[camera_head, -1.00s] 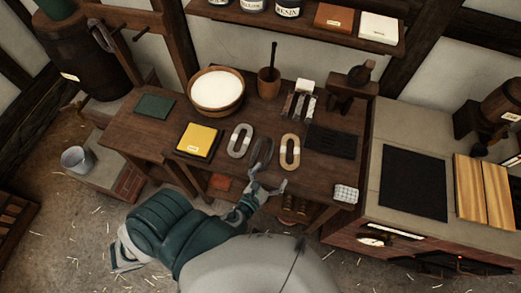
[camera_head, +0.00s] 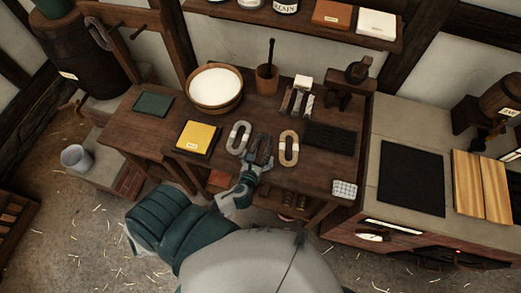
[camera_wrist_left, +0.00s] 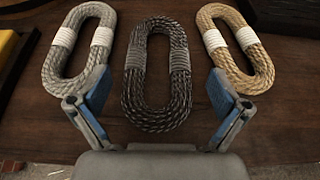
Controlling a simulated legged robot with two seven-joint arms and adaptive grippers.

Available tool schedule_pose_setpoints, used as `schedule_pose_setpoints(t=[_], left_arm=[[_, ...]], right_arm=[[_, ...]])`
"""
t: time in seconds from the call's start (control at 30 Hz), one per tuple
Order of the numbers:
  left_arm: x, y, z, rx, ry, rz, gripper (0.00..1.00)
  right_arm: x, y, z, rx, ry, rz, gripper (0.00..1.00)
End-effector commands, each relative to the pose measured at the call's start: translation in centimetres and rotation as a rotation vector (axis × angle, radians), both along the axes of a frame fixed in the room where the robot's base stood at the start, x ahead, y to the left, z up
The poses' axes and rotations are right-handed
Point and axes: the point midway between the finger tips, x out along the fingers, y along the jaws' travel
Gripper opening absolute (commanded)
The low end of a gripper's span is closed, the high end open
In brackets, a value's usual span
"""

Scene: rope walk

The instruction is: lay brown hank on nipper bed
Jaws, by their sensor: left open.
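Three rope hanks lie on the wooden bench. The dark brown-grey hank (camera_head: 262,148) is in the middle and also fills the centre of the left wrist view (camera_wrist_left: 133,85). A pale grey hank (camera_head: 239,137) lies left of it and a tan hank (camera_head: 288,148) right of it. My left gripper (camera_head: 253,160) is open and empty at the dark hank's near end; its fingers (camera_wrist_left: 158,95) stand either side of that hank, apart from it. A dark ridged slab (camera_head: 330,138) lies right of the tan hank; I cannot tell whether it is the nipper bed. My right gripper is not seen.
A yellow block (camera_head: 196,137) lies left of the hanks. A bowl of white stuff (camera_head: 215,90) and a mortar (camera_head: 267,78) stand behind. A pale gridded block (camera_head: 344,189) sits at the front right. A black mat (camera_head: 411,178) lies on the right-hand counter.

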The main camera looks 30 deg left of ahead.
Motion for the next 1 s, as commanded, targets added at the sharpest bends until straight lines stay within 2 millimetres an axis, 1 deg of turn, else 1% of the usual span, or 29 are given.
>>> schedule_pose_setpoints(t=[0.2, 0.3, 0.4, 0.57, 0.67, 0.7, 0.8, 0.83, 0.87, 1.0], left_arm=[[2.9, 1.0, -1.5, 0.000, -0.001, 0.001, 1.00], [3.9, 1.2, -1.9, -0.001, 0.000, 0.001, 1.00], [4.2, 1.3, -2.0, -0.001, 0.000, 0.000, 1.00], [4.2, 1.3, -2.1, -0.001, 0.000, 0.000, 1.00], [4.2, 1.3, -2.0, -0.001, 0.000, 0.000, 0.78], [4.2, 1.3, -2.0, -0.001, 0.000, 0.000, 0.68], [4.2, 1.3, -2.0, -0.001, 0.000, 0.000, 0.46], [4.2, 1.3, -2.0, -0.001, 0.000, 0.000, 0.46], [4.2, 1.3, -2.0, -0.001, 0.000, 0.000, 0.40], [4.2, 1.3, -2.0, -0.001, 0.000, 0.000, 0.39]], right_arm=[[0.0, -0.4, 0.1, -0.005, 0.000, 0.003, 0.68], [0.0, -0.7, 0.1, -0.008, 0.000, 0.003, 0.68], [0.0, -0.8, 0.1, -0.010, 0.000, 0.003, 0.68], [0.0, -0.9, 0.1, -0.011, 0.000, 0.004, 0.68], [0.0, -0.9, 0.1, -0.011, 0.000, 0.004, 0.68], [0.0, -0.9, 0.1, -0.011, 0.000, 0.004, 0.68], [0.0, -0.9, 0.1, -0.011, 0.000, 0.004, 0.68], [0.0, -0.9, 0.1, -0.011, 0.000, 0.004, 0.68], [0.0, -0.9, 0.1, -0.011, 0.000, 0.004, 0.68], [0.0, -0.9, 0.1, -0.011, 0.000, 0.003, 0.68]])
